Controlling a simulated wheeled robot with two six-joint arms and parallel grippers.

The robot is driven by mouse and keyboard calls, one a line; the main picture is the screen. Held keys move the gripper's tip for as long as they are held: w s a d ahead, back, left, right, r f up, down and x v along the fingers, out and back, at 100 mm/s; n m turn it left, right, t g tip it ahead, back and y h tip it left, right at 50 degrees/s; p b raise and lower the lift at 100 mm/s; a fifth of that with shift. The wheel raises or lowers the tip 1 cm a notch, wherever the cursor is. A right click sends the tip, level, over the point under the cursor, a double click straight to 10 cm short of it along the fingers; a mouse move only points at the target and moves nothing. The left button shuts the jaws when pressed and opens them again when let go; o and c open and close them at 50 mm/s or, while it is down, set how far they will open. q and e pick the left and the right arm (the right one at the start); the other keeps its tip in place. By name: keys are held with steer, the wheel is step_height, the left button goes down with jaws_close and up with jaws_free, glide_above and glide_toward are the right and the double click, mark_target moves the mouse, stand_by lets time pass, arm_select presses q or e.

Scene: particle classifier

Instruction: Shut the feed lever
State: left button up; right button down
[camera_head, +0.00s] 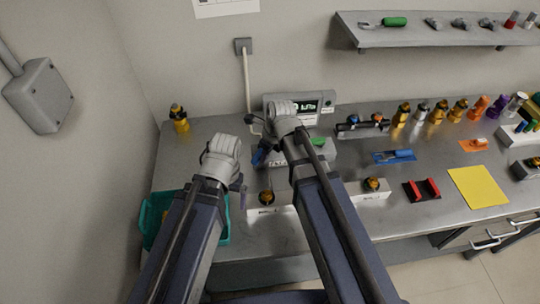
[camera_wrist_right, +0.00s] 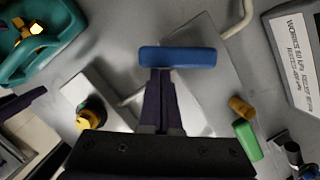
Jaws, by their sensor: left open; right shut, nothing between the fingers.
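A blue bar-shaped handle (camera_wrist_right: 178,57), which looks like the feed lever's grip, lies across the tips of my right gripper (camera_wrist_right: 163,78) in the right wrist view. The gripper is shut with nothing between its fingers. Its tips meet the bar's near edge in the picture; I cannot tell whether they touch it. In the head view the blue handle (camera_head: 259,157) shows just left of my right wrist, which hides much of the machine (camera_head: 318,155). My left gripper (camera_head: 240,190) is open and empty, above the table front, left of the handle.
A teal bin (camera_head: 223,222) stands at the left front of the table. A green handle (camera_head: 318,142) is on the machine's right. A small white block with an amber-topped piece (camera_head: 266,197) stands in front. Bottles and tools fill the right.

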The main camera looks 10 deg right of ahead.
mark_target(254, 157)
steer(key=shift+w+a, duration=0.25)
steer(key=shift+a, duration=0.5)
arm_select(q)
steer(key=shift+w+a, duration=0.15)
steer(key=shift+a, duration=0.05)
arm_select(e)
steer(key=shift+w+a, duration=0.4)
steer(key=shift+a, duration=0.3)
arm_select(q)
steer(key=shift+w+a, duration=0.1)
steer(key=shift+a, duration=0.05)
arm_select(e)
steer(key=shift+w+a, duration=0.85)
steer(key=shift+w, duration=0.1)
arm_select(q)
step_height(254, 157, up, 8)
steer(key=p, duration=0.7)
steer(key=shift+f+p, duration=0.15)
steer(key=shift+p, duration=0.2)
arm_select(e)
steer(key=v, duration=0.7)
steer(key=shift+r, duration=0.4)
steer(key=shift+d, duration=0.15)
